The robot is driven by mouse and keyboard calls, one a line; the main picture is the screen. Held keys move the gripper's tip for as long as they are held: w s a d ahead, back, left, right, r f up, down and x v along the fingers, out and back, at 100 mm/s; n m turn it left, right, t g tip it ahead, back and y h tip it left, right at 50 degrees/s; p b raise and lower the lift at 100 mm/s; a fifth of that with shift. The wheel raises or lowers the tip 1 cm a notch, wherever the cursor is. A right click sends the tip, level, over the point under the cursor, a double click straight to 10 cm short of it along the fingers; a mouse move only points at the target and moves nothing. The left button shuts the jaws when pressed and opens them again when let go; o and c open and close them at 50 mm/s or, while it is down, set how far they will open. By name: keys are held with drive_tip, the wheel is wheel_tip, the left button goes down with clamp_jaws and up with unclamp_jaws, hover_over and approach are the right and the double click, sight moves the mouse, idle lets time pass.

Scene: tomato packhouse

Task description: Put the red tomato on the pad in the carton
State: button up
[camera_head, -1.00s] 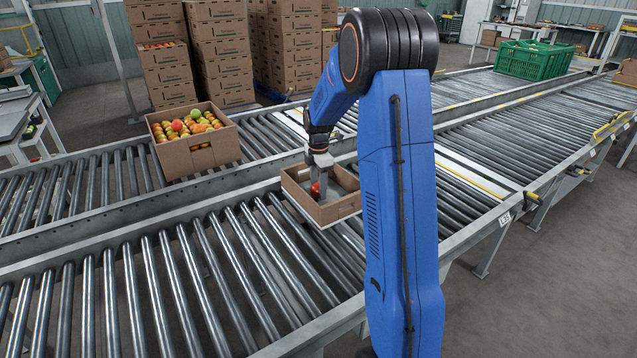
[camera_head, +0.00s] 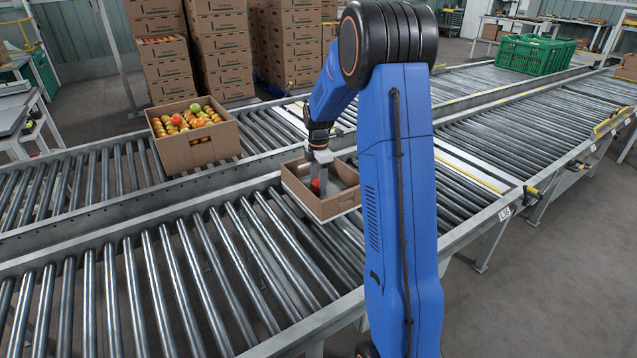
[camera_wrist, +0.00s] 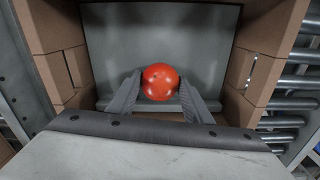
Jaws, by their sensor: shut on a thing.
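The red tomato (camera_wrist: 160,82) is between the two fingers of my gripper (camera_wrist: 160,92) in the wrist view. My gripper is shut on it. In the head view the tomato (camera_head: 316,185) shows as a small red spot below my gripper (camera_head: 320,180), inside the open carton (camera_head: 322,209). In the wrist view the carton walls (camera_wrist: 272,45) rise on both sides, and a grey pad (camera_wrist: 115,50) lies beneath the tomato. I cannot tell whether the tomato touches the pad.
A carton full of mixed tomatoes (camera_head: 205,155) stands on the far conveyor at left. Stacked cartons (camera_head: 222,50) and a green crate (camera_head: 530,57) stand at the back. The near rollers (camera_head: 150,290) left of the carton are clear.

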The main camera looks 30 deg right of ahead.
drive_tip(key=shift+f, duration=0.2)
drive_tip(key=o, duration=0.8)
drive_tip(key=shift+c, duration=0.4)
drive_tip(key=shift+c, duration=1.1)
drive_tip(key=shift+r, duration=0.1)
drive_tip(key=shift+r, duration=3.4)
